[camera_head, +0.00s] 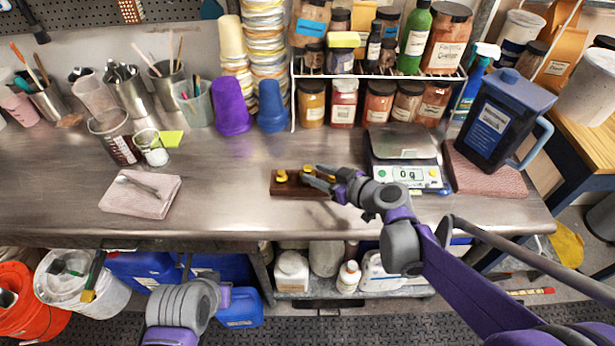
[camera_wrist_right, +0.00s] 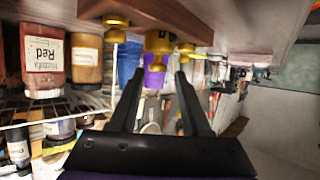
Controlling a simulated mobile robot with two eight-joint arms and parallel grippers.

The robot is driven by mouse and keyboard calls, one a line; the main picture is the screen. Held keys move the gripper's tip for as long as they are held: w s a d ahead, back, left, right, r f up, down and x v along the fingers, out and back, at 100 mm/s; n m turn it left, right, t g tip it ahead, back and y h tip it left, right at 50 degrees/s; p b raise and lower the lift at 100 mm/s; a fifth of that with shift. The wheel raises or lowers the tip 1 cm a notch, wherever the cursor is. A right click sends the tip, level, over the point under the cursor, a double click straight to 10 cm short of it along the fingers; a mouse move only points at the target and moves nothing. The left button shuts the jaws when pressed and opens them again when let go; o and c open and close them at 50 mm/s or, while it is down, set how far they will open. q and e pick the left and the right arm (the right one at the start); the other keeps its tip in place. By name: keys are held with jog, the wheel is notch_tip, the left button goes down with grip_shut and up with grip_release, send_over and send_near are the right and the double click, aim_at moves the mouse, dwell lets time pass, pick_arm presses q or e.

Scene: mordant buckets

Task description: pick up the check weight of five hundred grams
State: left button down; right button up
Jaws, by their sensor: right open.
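A dark wooden block (camera_head: 290,189) with brass weights stands on the steel bench, left of the scale. One brass weight (camera_head: 282,176) shows at its left end; others are partly behind my right gripper (camera_head: 318,178). In the right wrist view, which is upside down, a brass weight (camera_wrist_right: 159,42) appears ahead of the gap between the open, empty fingers (camera_wrist_right: 158,82). Another brass weight (camera_wrist_right: 116,22) is left of it, and a smaller one is at its right. No mass marking is readable, so I cannot tell which is five hundred grams. My left gripper is out of view.
The scale (camera_head: 408,173) reads 0 g, right of the block. A dark blue jug (camera_head: 493,120) stands on a folded pink cloth at the right. Jars line the shelf behind. Another pink cloth (camera_head: 140,197) lies left; the bench between it and the block is clear.

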aim_at(304, 167)
jog(key=x, duration=0.7)
jog(key=shift+w+f, duration=0.15)
jog(key=shift+w, duration=0.25)
jog(key=shift+s, duration=0.1)
jog(key=shift+c, duration=0.3)
grip_shut()
dwell(0.6)
